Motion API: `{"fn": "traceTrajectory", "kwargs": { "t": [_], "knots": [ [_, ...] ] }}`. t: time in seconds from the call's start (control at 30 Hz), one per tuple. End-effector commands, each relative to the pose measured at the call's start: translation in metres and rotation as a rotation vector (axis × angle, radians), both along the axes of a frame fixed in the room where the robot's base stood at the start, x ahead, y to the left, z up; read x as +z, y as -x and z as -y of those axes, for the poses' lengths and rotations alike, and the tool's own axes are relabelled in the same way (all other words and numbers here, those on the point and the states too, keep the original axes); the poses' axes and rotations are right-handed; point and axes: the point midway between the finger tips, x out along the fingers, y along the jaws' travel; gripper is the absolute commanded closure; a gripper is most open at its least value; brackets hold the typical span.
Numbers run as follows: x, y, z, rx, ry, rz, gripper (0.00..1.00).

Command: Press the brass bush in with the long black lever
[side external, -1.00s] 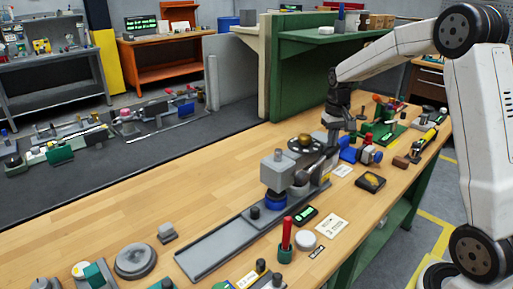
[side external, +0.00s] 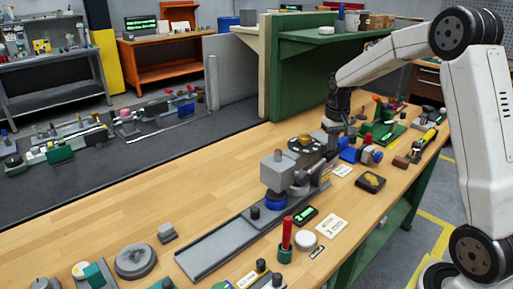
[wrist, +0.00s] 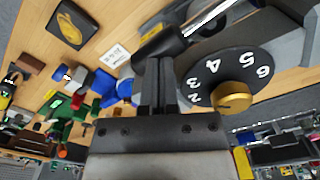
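The long black lever (wrist: 165,42) shows in the wrist view as a black grip on a bright metal rod, just beyond my fingertips. My gripper (wrist: 158,62) has its two fingers close together, with only a thin slit between them. The fingertips overlap the grip's edge in the picture; I cannot tell whether they touch it. In the side view my gripper (side external: 332,140) is low behind the grey press block (side external: 278,170). A blue ring (side external: 276,201) sits under that block. I cannot make out the brass bush for certain.
A black numbered dial with a brass knob (wrist: 233,96) is close to the right of my fingers. A grey rail (side external: 215,250) runs toward the front left. A red-handled tool (side external: 286,235) stands beside it. The bench's left part is largely clear.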

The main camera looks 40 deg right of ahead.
Motion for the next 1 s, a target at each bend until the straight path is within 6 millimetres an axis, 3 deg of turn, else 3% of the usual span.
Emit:
{"fn": "traceTrajectory", "kwargs": {
  "t": [1.0],
  "knots": [
    [-0.014, 0.002, 0.001, 0.000, -0.004, -0.008, 1.00]
  ]
}}
